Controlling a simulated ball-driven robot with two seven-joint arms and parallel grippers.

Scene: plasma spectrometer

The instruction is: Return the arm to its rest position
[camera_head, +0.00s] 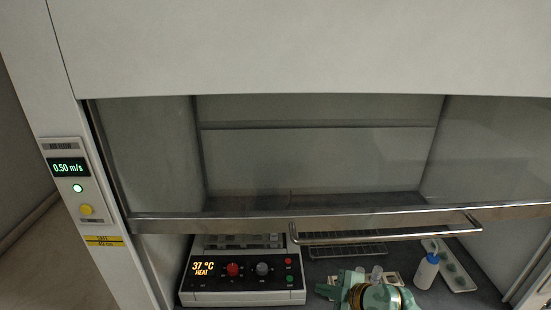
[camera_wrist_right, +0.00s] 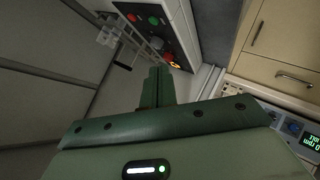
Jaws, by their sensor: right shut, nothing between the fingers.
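My right gripper (camera_head: 323,289) and part of my green right arm (camera_head: 385,297) show at the bottom of the head view, in front of the fume hood's work surface. In the right wrist view the two green fingers of my right gripper (camera_wrist_right: 158,75) are together, with nothing between them. The fingers point toward the control panel of a heating block (camera_wrist_right: 160,35), apart from it as far as I can tell. My left gripper is not in view.
The heating block (camera_head: 243,282) reads 37 °C. The sash handle (camera_head: 385,236) crosses above my right arm. A white bottle with a blue label (camera_head: 427,268) and a tray (camera_head: 458,270) stand at right. A wire rack (camera_head: 345,250) lies behind. Cabinets (camera_wrist_right: 285,40) show in the wrist view.

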